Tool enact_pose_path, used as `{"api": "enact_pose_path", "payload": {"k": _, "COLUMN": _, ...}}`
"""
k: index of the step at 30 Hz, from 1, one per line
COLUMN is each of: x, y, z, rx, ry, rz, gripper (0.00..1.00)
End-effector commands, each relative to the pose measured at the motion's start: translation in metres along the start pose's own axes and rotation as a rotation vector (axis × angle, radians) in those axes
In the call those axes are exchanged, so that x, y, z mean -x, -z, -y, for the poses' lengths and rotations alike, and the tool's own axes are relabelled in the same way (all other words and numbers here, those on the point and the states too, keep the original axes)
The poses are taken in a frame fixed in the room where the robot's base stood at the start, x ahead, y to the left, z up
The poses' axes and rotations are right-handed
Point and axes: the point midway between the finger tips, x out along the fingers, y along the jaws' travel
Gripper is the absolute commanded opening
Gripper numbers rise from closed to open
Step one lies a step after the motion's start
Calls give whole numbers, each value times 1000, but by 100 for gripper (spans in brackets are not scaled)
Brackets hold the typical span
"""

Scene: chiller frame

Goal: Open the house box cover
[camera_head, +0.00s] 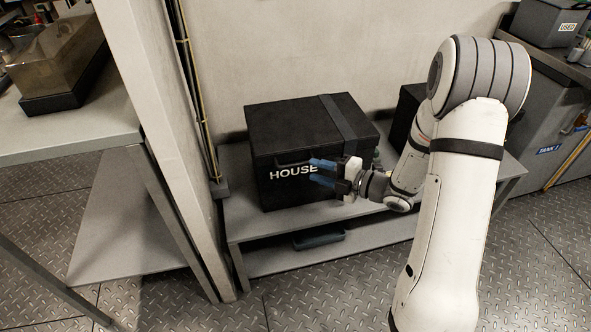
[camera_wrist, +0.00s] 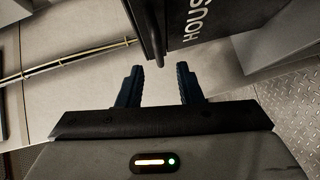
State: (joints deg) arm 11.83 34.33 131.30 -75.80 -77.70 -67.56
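The black house box (camera_head: 280,192) stands on a grey bench, with white "HOUSE" lettering on its front. Its cover (camera_head: 285,120) is down and shut, with a dark strap (camera_head: 343,118) over its right part. A dark handle (camera_head: 293,160) sits at the front, near the cover's edge. My gripper (camera_head: 319,171) is in front of the box, its blue fingers pointing left and partly hiding the lettering. In the wrist view the box (camera_wrist: 208,18) is at the top, sideways, with a dark bar-like handle (camera_wrist: 152,35) beyond the fingers. The fingers (camera_wrist: 159,85) are apart with nothing between them.
The bench (camera_head: 235,215) has a lower shelf with a dark object (camera_head: 320,239). A pale post (camera_head: 165,130) with a yellow cable stands left of the box. Another black box (camera_head: 405,112) is partly hidden behind my arm. A grey cabinet (camera_head: 545,120) is at right.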

Motion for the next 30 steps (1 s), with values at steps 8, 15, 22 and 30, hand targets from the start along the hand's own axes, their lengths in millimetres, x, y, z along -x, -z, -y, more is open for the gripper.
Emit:
{"api": "enact_pose_path", "payload": {"k": 8, "x": -46, "y": 2, "z": 1, "rx": 0, "ry": 2, "rz": -4, "gripper": 33}}
{"api": "enact_pose_path", "payload": {"k": 15, "x": -70, "y": 1, "z": 0, "rx": -1, "ry": 2, "rz": -1, "gripper": 33}}
{"api": "enact_pose_path", "payload": {"k": 22, "x": -72, "y": 1, "z": -1, "rx": -2, "ry": 3, "rz": 0, "gripper": 33}}
{"api": "enact_pose_path", "payload": {"k": 30, "x": -72, "y": 2, "z": -1, "rx": -2, "ry": 3, "rz": 0, "gripper": 16}}
